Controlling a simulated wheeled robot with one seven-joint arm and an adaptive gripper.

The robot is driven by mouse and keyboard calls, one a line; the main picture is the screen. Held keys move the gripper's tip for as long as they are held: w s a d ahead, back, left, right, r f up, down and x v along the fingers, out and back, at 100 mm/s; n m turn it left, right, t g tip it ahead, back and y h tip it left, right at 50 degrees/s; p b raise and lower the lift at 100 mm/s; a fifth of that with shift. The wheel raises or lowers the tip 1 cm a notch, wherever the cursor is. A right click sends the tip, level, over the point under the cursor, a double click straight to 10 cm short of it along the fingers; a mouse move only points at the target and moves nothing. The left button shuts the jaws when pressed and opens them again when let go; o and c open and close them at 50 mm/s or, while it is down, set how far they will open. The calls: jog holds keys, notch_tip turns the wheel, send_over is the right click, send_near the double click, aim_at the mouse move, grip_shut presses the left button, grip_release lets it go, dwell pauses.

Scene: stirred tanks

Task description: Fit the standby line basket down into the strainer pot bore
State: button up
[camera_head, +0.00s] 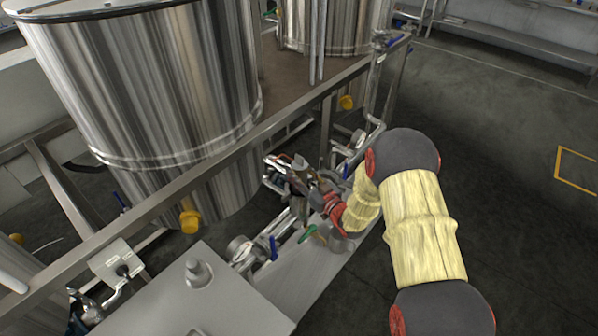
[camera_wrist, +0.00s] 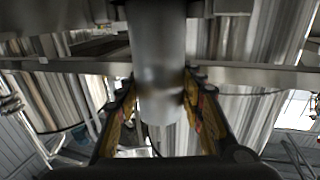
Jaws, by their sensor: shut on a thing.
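In the wrist view a smooth grey metal cylinder, which I take to be the basket (camera_wrist: 158,60), stands between the two fingers of my gripper (camera_wrist: 158,110). The fingers are closed against its sides, near its lower end. Its top runs out of the picture. In the head view my gripper (camera_head: 290,172) is low beside the tank frame, above the pipework. The basket is too small and cluttered to make out there. I cannot clearly tell the strainer pot or its bore in either view; a round metal fitting (camera_head: 240,249) sits near a blue-handled valve.
A large steel tank (camera_head: 150,80) stands on a frame with a long rail (camera_head: 160,200) left of my gripper. A blue valve handle (camera_head: 273,247) and a green handle (camera_head: 307,233) lie close below. A steel cabinet top (camera_head: 225,305) is in front. Floor at right is open.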

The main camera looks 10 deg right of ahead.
jog(key=shift+f+b, duration=2.1)
jog(key=shift+f, duration=0.45)
jog(key=shift+r, duration=0.15)
jog(key=shift+r+p, duration=1.7)
jog(key=shift+r, duration=1.15)
jog(key=shift+b, duration=0.6)
jog(key=shift+f+b, duration=1.25)
jog(key=shift+f, duration=0.3)
